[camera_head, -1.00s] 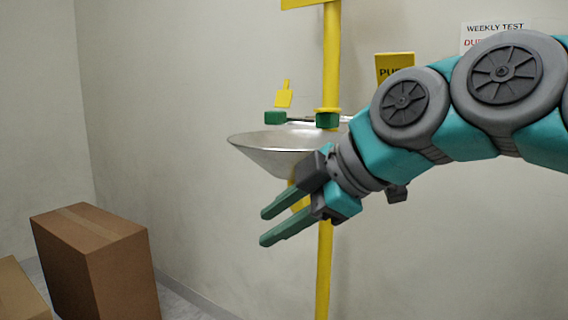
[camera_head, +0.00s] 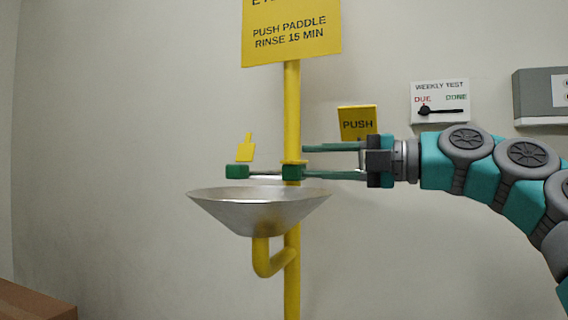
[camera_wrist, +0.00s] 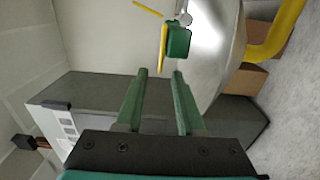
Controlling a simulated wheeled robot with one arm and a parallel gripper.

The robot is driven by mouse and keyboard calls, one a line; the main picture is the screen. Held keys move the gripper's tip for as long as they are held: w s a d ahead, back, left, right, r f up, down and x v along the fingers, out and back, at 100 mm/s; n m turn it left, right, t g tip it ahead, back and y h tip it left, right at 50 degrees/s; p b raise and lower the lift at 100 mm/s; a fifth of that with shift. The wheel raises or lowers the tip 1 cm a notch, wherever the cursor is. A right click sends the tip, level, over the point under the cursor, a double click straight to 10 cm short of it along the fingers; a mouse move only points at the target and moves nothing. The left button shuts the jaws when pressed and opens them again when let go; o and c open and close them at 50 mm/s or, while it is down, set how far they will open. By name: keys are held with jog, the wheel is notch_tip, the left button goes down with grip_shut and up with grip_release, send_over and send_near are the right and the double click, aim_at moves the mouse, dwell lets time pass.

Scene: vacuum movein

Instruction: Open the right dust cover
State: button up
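The eyewash bowl (camera_head: 215,207) is silver and sits on a yellow pole. Two green spray heads stand over it. The left head (camera_head: 237,172) has its yellow cover (camera_head: 246,149) standing up. The right head (camera_head: 293,173) has its yellow dust cover (camera_head: 293,162) lying flat on top; in the wrist view this cover (camera_wrist: 163,47) is an edge-on strip along the green head (camera_wrist: 179,40). My gripper (camera_head: 306,160) points left, just right of the right head. Its green fingers are open and empty, and the wrist view (camera_wrist: 160,73) shows the head beyond the fingertips.
The yellow pole (camera_head: 292,100) rises behind the right head. A yellow PUSH paddle (camera_head: 357,124) is just above my gripper. A weekly test sign (camera_head: 440,101) and a grey wall box (camera_head: 540,95) are further right. A cardboard box (camera_head: 35,304) is at lower left.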

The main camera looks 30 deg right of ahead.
aim_at(291, 161)
jog(key=x, duration=0.6)
jog(key=shift+f, duration=0.1)
jog(key=shift+d, duration=0.1)
grip_shut()
dwell(1.1)
